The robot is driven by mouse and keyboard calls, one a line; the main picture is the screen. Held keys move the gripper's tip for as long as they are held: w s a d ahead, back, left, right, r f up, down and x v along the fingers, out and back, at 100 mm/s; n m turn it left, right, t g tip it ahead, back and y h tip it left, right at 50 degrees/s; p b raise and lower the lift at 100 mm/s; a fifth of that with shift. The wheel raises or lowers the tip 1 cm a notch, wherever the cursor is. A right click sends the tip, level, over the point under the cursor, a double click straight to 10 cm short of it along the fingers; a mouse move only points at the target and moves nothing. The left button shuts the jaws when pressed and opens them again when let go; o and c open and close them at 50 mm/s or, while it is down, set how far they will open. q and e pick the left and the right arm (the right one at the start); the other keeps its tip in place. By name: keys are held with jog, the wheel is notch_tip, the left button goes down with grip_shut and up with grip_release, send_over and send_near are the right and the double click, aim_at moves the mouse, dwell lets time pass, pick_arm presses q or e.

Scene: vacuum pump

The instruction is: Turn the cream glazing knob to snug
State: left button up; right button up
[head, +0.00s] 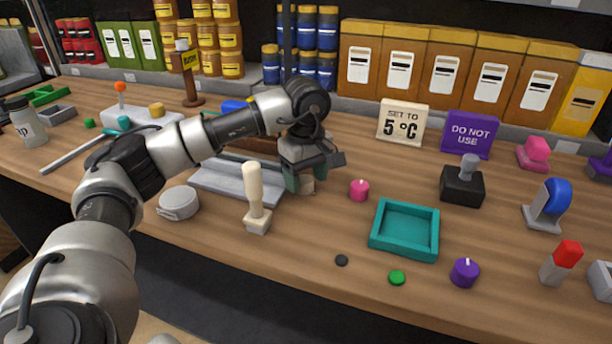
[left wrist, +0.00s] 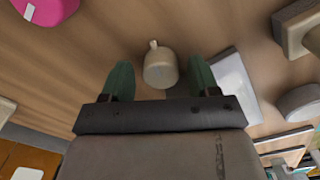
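The cream knob (left wrist: 160,70) is a small round knob with a pale pointer mark on its rim, standing on the wooden counter. In the head view the knob (head: 307,186) is partly hidden behind my left gripper (head: 300,180). My left gripper (left wrist: 161,66) points down over it, with one green finger on each side. The fingers are open, and a gap shows between each finger and the knob in the wrist view. My right gripper is not in view.
A pink knob (head: 359,190) stands just right of my left gripper. A cream lever (head: 254,195), a grey plate (head: 225,185) and a round white lid (head: 179,202) are to its left. A teal tray (head: 404,252) lies in front right. Signs and boxes stand behind.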

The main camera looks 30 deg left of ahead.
aim_at(306, 180)
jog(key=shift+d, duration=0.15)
pick_arm(q)
jog(key=shift+r, duration=0.15)
notch_tip(306, 180, up, 10)
jog(key=shift+r, duration=0.25)
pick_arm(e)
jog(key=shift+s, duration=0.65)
pick_arm(q)
jog(key=shift+d+p, duration=0.1)
jog(key=shift+p, duration=0.25)
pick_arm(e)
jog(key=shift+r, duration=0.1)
